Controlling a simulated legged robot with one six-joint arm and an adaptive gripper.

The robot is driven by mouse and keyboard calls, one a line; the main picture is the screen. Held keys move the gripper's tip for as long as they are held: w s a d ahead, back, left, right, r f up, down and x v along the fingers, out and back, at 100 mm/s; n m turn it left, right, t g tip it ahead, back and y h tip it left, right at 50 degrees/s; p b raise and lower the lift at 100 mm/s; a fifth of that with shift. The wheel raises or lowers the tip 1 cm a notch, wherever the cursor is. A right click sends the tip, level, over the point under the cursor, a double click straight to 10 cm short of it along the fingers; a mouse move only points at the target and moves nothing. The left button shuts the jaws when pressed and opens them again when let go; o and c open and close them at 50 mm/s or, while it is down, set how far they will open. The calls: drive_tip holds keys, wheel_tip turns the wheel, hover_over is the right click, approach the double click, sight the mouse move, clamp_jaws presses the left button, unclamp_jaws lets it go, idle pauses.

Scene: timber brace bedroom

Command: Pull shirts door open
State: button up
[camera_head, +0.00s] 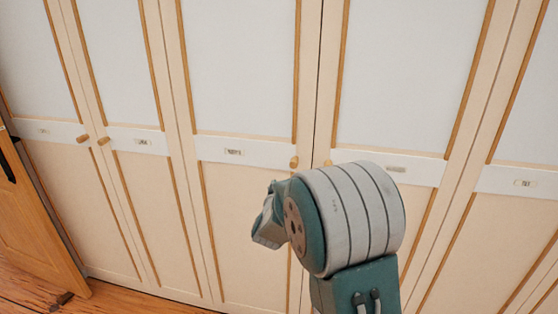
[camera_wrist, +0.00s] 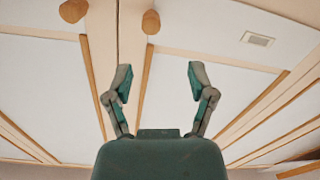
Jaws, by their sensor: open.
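A row of cream wardrobe doors with small label plates fills the head view; the lettering is too small to read, so I cannot tell which is the shirts door. All doors look shut. A pair of round wooden knobs sits at the central seam: the left knob (camera_head: 294,162) on the middle door (camera_head: 245,70), the right knob (camera_head: 327,163) on the door to its right (camera_head: 410,70). My gripper (camera_head: 266,222) is in front of the lower doors, below these knobs. In the wrist view my gripper (camera_wrist: 160,82) is open and empty, with two knobs (camera_wrist: 73,10) (camera_wrist: 151,21) beyond it, apart from the fingers.
Another knob pair (camera_head: 82,137) (camera_head: 103,141) sits further left. A wooden piece of furniture or door (camera_head: 35,225) stands at the left edge. Wooden floor (camera_head: 130,300) shows at lower left. My arm hides part of the right-hand doors.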

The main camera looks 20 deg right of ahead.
sight(291, 166)
drive_tip(key=shift+h, duration=0.3)
drive_tip(key=w+d, duration=0.2)
drive_tip(key=d, duration=0.1)
drive_tip(key=w+d, duration=0.1)
drive_tip(key=w, duration=0.1)
drive_tip(key=shift+d+f, duration=0.3)
drive_tip(key=shift+d, duration=0.1)
drive_tip(key=w, duration=0.1)
drive_tip(key=w+d, duration=0.1)
drive_tip(key=w, duration=0.3)
drive_tip(key=shift+d+r, duration=0.15)
drive_tip(key=shift+d, duration=0.15)
drive_tip(key=shift+w+d, duration=0.15)
drive_tip(key=shift+d, duration=0.55)
drive_tip(key=shift+a, duration=0.1)
clamp_jaws()
drive_tip(key=shift+a, duration=0.2)
